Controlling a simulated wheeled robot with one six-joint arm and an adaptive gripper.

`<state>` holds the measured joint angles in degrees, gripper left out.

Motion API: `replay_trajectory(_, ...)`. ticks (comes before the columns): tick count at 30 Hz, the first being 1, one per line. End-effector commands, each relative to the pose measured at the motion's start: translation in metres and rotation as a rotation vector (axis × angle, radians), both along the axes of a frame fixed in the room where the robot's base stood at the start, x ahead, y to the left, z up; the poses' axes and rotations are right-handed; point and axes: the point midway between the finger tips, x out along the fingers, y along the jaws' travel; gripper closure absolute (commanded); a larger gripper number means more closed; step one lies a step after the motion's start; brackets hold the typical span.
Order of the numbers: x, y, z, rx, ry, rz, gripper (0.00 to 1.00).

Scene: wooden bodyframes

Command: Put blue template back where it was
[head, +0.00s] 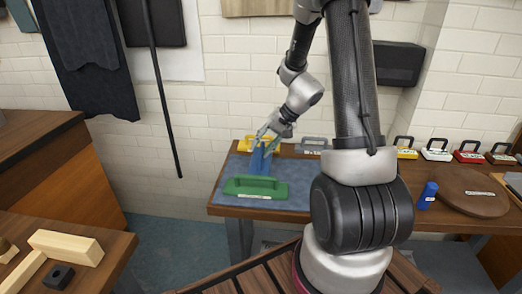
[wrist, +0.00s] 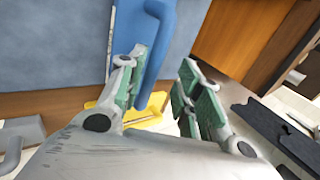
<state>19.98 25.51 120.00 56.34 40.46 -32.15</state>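The blue template (head: 261,163) is upright on the blue-grey mat (head: 226,199) on the far workbench, behind the green template (head: 256,187). My gripper (head: 266,139) is at its top. In the wrist view, the blue template (wrist: 188,30) has its handle running between my gripper's fingers (wrist: 168,88). The handle lies close beside the left finger; whether they touch is unclear. A gap shows between the handle and the right finger, so my gripper is open. Part of the handle's lower end is hidden by the left finger.
A yellow template (head: 248,141) stands just behind, and a grey one (head: 313,144) to the right. Several coloured templates line the bench's right back, such as a red one (head: 470,151). A blue cylinder (head: 428,194) and round board (head: 464,188) sit in front. Wooden beams (head: 66,245) lie at left.

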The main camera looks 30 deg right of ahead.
Motion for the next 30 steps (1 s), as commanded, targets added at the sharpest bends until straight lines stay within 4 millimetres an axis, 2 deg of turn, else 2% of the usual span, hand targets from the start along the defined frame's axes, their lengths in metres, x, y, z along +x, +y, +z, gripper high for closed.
replay_trajectory(9,-0.023,-0.035,0.062,-0.003,-0.003,-0.002,0.66)
replay_trajectory(17,-0.034,-0.048,0.089,-0.004,-0.001,0.003,0.66)
replay_trajectory(20,-0.042,-0.043,0.101,-0.024,-0.003,0.028,0.66)
replay_trajectory(23,-0.059,-0.029,0.121,-0.072,-0.009,0.084,0.66)
replay_trajectory(30,-0.13,0.004,0.176,-0.266,-0.037,0.26,0.66)
